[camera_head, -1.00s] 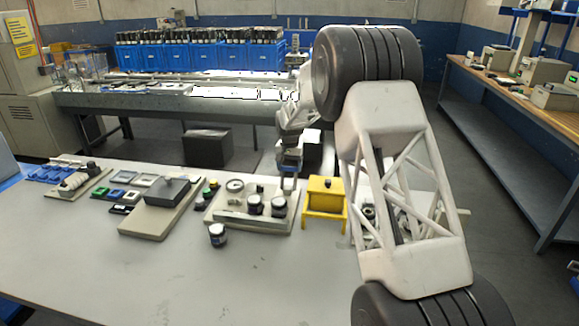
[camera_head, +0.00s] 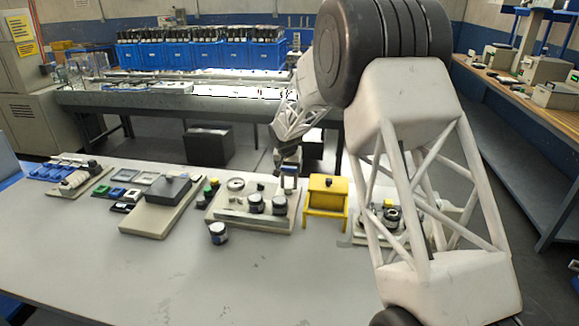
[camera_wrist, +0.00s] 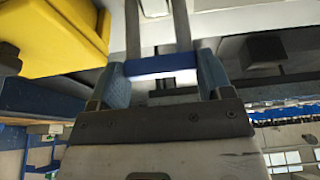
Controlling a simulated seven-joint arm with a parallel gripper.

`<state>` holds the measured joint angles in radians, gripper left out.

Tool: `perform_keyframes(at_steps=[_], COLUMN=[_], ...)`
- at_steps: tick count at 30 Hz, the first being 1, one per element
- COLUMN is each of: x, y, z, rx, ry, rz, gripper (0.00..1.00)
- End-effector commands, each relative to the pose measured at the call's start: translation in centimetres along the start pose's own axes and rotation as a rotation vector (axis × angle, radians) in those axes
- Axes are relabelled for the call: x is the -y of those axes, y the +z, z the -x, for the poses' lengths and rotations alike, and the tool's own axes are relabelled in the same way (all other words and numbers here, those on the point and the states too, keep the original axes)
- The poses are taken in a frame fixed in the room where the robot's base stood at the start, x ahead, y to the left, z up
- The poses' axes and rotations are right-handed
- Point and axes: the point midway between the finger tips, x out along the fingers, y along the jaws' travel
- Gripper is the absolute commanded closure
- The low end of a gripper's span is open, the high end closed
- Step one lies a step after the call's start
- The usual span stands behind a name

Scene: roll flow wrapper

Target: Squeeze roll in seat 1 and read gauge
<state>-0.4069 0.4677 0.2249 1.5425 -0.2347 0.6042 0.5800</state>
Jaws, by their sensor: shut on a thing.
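My gripper (camera_wrist: 161,66) is shut on a blue crossbar (camera_wrist: 160,64) with two grey metal strips (camera_wrist: 133,28) running away from it. In the head view my gripper (camera_head: 289,166) is above the back right of a pale board (camera_head: 240,221), left of a yellow stand. On the board are a round white-faced gauge (camera_head: 236,184) and two dark, pale-banded rolls, a left one (camera_head: 256,203) and a right one (camera_head: 279,205). The gauge reading is too small to make out. A similar roll (camera_head: 217,233) stands on the table in front of the board. Seat numbers are not legible.
The yellow stand (camera_head: 326,199) is close beside the board; its yellow body (camera_wrist: 50,35) fills the wrist view's upper left. A dark block (camera_head: 168,190) on a board stands left. My arm partly hides a fixture (camera_head: 388,218) at right. The table front (camera_head: 130,275) is clear.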

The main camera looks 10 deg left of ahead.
Motion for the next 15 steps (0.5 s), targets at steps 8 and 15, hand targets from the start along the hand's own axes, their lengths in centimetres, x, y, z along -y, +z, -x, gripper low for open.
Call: perform_keyframes(at_steps=[8,15], x=[0.1,0.1], y=[0.9,2.3], z=[0.5,0.7], rx=[-0.042,-0.039], ry=[-0.001,0.000], rz=[0.000,0.001], gripper=[0.70,0.70])
